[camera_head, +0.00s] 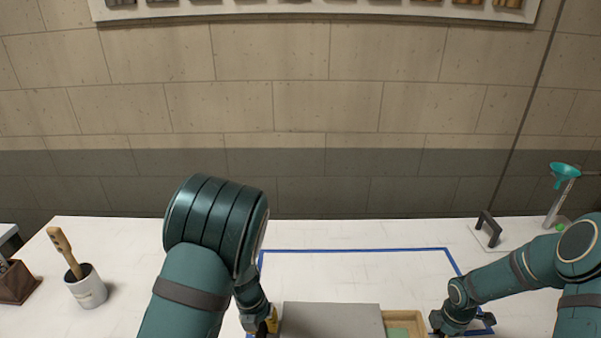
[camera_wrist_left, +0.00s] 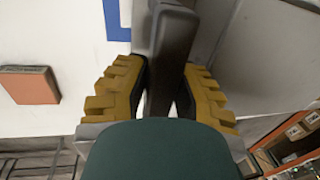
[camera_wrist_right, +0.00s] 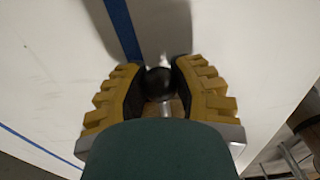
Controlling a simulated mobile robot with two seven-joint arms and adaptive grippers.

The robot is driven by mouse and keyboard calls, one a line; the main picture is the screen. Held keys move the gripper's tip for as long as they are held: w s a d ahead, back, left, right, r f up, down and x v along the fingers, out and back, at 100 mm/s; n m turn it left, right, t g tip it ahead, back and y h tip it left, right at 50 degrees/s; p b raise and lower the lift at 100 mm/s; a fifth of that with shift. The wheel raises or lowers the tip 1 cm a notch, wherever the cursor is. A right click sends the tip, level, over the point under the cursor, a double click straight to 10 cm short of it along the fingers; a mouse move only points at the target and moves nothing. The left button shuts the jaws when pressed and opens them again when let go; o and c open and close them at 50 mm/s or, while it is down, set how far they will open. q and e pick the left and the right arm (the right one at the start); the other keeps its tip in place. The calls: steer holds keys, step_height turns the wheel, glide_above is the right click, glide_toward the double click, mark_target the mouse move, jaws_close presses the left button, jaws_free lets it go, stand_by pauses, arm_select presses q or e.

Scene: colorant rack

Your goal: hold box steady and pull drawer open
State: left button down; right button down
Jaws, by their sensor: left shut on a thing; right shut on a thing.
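The grey box (camera_head: 330,320) stands at the bottom centre of the head view, its lower part cut off by the frame. A light wooden drawer (camera_head: 417,318) sticks out of its right side, with something pale green inside. My left gripper (camera_head: 270,322) is at the box's left side. In the left wrist view, its yellow fingers are shut on a dark upright handle (camera_wrist_left: 173,45) beside the grey box wall (camera_wrist_left: 240,75). My right gripper (camera_head: 437,322) is at the drawer's right end. In the right wrist view, it is shut on a dark round knob (camera_wrist_right: 158,84).
Blue tape (camera_head: 350,249) outlines an area on the white table (camera_head: 350,232). A white cup with a brush (camera_head: 88,290) and a brown box (camera_head: 17,283) stand at left. The table behind the box is clear.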

arm_select(q)
steer(key=shift+a, duration=0.15)
arm_select(e)
steer(key=shift+d, duration=0.25)
steer(key=shift+d, duration=0.9)
steer(key=shift+s+d, duration=0.1)
steer(key=shift+d, duration=0.15)
steer(key=c, duration=0.7)
jaws_free()
steer(key=shift+a, duration=0.1)
steer(key=shift+r, duration=0.15)
